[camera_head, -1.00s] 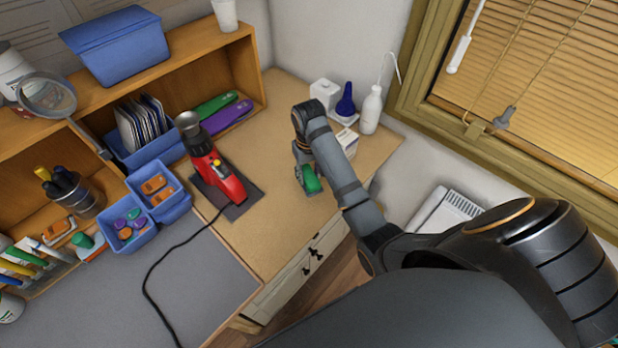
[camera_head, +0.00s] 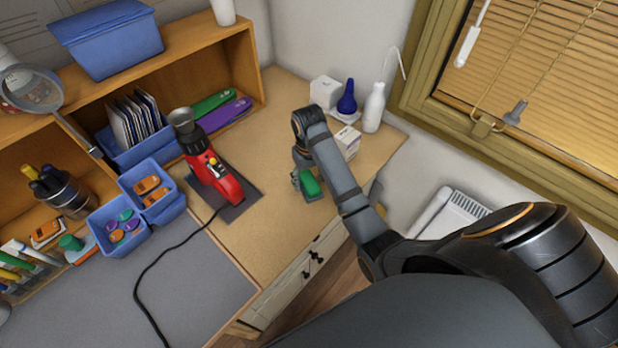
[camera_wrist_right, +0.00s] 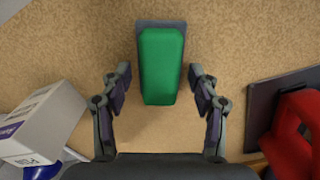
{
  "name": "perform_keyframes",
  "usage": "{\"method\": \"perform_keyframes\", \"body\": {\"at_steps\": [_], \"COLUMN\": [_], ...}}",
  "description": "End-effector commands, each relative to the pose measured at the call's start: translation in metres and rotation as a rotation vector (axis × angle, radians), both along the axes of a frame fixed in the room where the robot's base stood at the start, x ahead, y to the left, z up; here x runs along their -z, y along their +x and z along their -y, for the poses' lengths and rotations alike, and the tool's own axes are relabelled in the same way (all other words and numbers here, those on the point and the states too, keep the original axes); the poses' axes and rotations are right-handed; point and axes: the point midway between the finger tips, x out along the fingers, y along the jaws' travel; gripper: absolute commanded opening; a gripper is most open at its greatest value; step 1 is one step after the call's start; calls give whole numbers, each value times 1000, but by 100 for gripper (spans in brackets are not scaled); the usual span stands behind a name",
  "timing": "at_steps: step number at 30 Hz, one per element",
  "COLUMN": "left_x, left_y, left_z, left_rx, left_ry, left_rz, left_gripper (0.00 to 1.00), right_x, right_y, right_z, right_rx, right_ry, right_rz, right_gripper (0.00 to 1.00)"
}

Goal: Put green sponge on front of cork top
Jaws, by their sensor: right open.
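The green sponge (camera_head: 311,184), a green block with a grey layer under it, lies on the cork top (camera_head: 272,220), near the edge above the drawers. In the right wrist view the sponge (camera_wrist_right: 161,62) lies between the two fingers, with bare cork visible on both sides. My right gripper (camera_head: 303,172) is above and around the sponge, its fingers (camera_wrist_right: 160,72) spread and apart from it. My arm partly hides the gripper in the head view. My left gripper is not in view.
A red heat tool (camera_head: 222,182) stands on a dark pad to the left. A white box (camera_head: 347,142), a blue bulb (camera_head: 347,100) and a white bottle (camera_head: 373,108) stand at the back right. Blue bins (camera_head: 152,190) are farther left. Cork between tool and sponge is clear.

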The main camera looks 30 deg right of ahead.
Motion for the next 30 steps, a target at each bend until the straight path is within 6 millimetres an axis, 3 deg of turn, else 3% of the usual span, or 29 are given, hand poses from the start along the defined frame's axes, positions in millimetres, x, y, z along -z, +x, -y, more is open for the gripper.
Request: {"method": "perform_keyframes", "body": {"at_steps": [8,19,23,30], "left_x": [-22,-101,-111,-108], "left_y": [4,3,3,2], "left_z": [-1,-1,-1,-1], "left_rx": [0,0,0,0], "left_ry": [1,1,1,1], "left_rz": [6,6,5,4], "left_gripper": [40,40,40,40], "right_x": [-35,-114,-124,-122], "right_y": [1,0,0,0], "right_z": [0,0,0,0], "right_rx": [0,0,0,0], "right_ry": [0,0,0,0], "right_rz": [4,1,0,0], "right_gripper": [61,61,61,61]}}
